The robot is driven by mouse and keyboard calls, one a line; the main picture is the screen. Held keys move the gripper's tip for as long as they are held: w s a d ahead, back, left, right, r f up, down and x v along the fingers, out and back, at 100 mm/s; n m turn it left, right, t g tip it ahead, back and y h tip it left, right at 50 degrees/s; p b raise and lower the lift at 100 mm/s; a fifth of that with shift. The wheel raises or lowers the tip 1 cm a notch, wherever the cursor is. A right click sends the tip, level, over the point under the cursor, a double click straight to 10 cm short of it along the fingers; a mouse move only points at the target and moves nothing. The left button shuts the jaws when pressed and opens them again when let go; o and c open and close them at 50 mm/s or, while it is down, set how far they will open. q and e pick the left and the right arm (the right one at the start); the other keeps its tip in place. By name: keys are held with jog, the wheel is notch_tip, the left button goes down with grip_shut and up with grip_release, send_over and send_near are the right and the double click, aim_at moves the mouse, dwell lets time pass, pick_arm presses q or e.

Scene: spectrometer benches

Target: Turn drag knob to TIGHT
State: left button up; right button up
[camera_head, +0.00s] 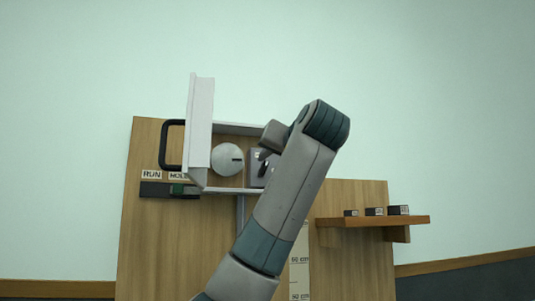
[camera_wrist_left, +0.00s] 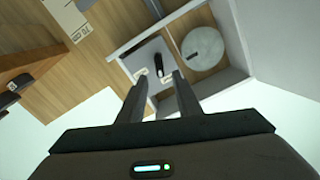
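A small black knob (camera_wrist_left: 158,65) stands on a light plate inside an open box on the wooden board. Small pale labels sit by the plate's edge, too small to read. In the head view the plate (camera_head: 255,173) is partly hidden by my left arm. My left gripper (camera_wrist_left: 159,77) is open, its two dark fingers pointing at the plate. The knob shows between and just beyond the fingertips, and I cannot tell whether they touch it. The gripper is empty. In the head view its fingers are mostly hidden behind my wrist. My right gripper is not in view.
A pale round disc (camera_head: 227,159) sits left of the plate. A RUN/HOLD slider (camera_head: 178,189) is below. A wooden shelf (camera_head: 372,221) with several small dark blocks is at the right.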

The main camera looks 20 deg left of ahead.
aim_at(267, 164)
pick_arm(q)
jog(key=shift+p+x, duration=1.3)
jog(key=shift+x, duration=1.45)
jog(key=shift+c, duration=0.7)
grip_shut()
